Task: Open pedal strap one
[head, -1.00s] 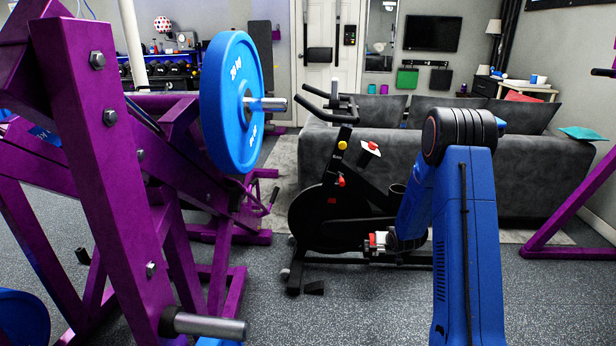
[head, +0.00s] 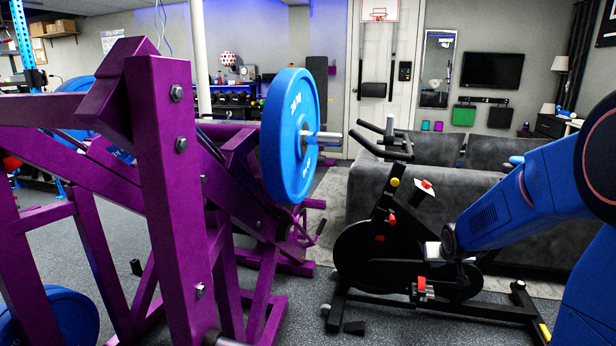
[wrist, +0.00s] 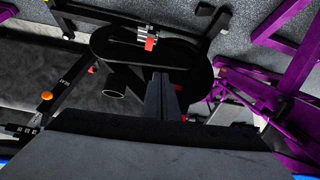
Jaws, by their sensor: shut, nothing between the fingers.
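The black exercise bike (head: 385,250) stands right of centre in the head view. A silver pedal with a red part, likely its strap (head: 421,289), shows low on the bike's near side. In the wrist view the pedal strap (wrist: 150,43) is red beside silver metal, beyond my fingertips. It is too small to tell whether the strap is open. My gripper (wrist: 164,80) is shut and empty, its dark fingers pointing toward the bike's flywheel cover, apart from the pedal in the picture. In the head view my arm reaches in from the right, and its fingers are hard to make out.
A purple weight machine (head: 170,200) with a blue plate (head: 291,137) fills the left. A grey sofa (head: 510,185) stands close behind the bike. Speckled floor (head: 400,330) is open in front of the bike.

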